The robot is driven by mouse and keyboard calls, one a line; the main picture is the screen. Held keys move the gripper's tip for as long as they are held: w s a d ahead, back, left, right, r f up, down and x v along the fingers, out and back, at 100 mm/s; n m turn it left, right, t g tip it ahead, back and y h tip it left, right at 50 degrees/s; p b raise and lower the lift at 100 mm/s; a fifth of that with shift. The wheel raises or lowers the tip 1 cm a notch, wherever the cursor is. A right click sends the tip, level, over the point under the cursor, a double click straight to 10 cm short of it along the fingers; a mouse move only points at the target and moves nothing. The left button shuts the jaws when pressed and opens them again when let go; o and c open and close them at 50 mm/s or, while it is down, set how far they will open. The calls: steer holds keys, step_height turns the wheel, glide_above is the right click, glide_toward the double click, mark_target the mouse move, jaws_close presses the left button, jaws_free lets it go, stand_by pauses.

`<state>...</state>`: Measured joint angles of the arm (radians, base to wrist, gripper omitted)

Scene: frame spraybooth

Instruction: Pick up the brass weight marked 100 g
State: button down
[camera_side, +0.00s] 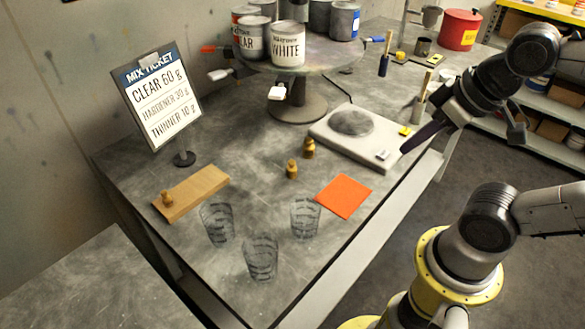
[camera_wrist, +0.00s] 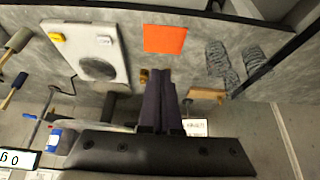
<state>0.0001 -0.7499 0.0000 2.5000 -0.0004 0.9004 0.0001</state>
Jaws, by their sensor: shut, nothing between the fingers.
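Two brass weights stand on the bench in the side view, one nearer (camera_side: 292,170) and one just behind it (camera_side: 309,148). A third, smaller brass weight (camera_side: 167,198) sits on a wooden block (camera_side: 200,190). No mark on any weight is readable, so I cannot tell which is 100 g. My gripper (camera_side: 406,148) is above the bench's right edge, right of the scale and well apart from the weights. In the wrist view its dark fingers (camera_wrist: 161,72) are together and empty, with a bit of brass (camera_wrist: 143,76) showing beside them.
A scale (camera_side: 350,132) with a round pan lies between my gripper and the weights. An orange sheet (camera_side: 344,196) and three clear cups (camera_side: 305,217) are toward the front. A round stand (camera_side: 297,100) with paint cans is behind. A ticket sign (camera_side: 158,100) stands at left.

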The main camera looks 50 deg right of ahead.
steer(key=c, duration=0.5)
jaws_free()
